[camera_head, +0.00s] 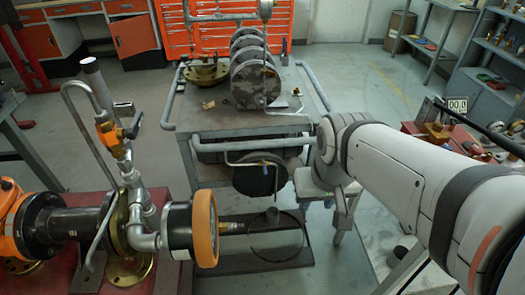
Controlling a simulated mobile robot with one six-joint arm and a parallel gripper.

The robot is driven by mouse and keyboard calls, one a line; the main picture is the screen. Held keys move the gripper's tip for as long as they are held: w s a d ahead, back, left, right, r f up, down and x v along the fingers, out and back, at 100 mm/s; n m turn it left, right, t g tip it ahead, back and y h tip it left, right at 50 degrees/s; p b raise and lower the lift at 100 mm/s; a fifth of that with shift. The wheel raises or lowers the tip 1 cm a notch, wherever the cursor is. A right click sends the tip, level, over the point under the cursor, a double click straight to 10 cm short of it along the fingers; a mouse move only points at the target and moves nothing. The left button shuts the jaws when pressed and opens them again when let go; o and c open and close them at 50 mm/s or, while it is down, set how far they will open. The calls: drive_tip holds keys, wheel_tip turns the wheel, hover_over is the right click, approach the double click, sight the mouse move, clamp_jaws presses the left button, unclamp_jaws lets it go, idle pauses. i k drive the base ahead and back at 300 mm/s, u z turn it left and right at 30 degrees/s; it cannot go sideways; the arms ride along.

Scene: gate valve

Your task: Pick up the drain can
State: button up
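I cannot clearly make out the drain can. A dark, rounded vessel-like shape (275,238) with a short stub on top sits low in front of the cart, and I cannot tell whether it is the can. My arm (400,170) reaches in from the right, and its elbow-like end is by the cart's right front corner. My gripper cannot be made out; the arm's far end is turned away or hidden.
A grey cart (220,122) holds several upright dark discs and a brass flange (205,72). An orange-rimmed gauge (204,228) and pipework (85,222) stand at the left front. Grey shelves (495,65) are at right. Floor (350,75) behind the cart's right side is clear.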

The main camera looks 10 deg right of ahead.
sight(272, 212)
drive_tip(key=z, duration=1.6)
drive_tip(key=k, duration=2)
drive_tip(key=u, duration=0.4)
drive_tip(key=i, duration=1)
drive_tip(key=u, duration=0.05)
